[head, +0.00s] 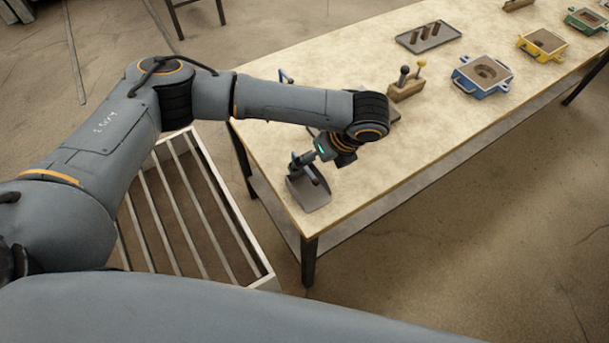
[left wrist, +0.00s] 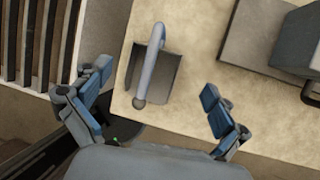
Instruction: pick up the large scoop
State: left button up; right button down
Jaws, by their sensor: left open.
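The large scoop (head: 312,196) is a grey metal scoop lying on the near left corner of the table. In the left wrist view the scoop (left wrist: 165,82) shows its dark pan with a lighter grey bar-like handle running across it. My left gripper (head: 307,166) is over the scoop, and partly covers it in the head view. In the left wrist view its two blue-padded fingers (left wrist: 155,84) are spread apart, one on each side of the scoop, with nothing held. Whether they touch it cannot be told. My right gripper is not in view.
The table (head: 355,185) also holds a wooden block with knobbed tools (head: 406,90), a dark tray (head: 428,37) and blue (head: 482,75) and yellow (head: 541,45) moulds. A grey plate (left wrist: 252,40) lies right of the scoop. A slatted crate (head: 262,262) stands below the table's left edge.

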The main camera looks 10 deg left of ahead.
aim_at(303, 179)
pick_arm(q)
jog(key=shift+x, duration=1.15)
jog(key=p+x, duration=0.1)
jog(key=x, duration=0.2)
jog(key=shift+a+f, duration=0.15)
jog(key=shift+a, duration=0.15)
jog(key=shift+w+a+f+p, duration=0.1)
jog(key=shift+a+f+p, duration=0.2)
jog(key=shift+f, duration=0.2)
jog(key=shift+d, duration=0.1)
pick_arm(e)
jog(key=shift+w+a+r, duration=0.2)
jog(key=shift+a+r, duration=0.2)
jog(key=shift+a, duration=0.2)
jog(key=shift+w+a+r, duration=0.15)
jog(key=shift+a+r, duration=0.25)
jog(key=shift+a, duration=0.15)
pick_arm(q)
jog(key=shift+c, duration=1.3)
jog(key=c, duration=1.1)
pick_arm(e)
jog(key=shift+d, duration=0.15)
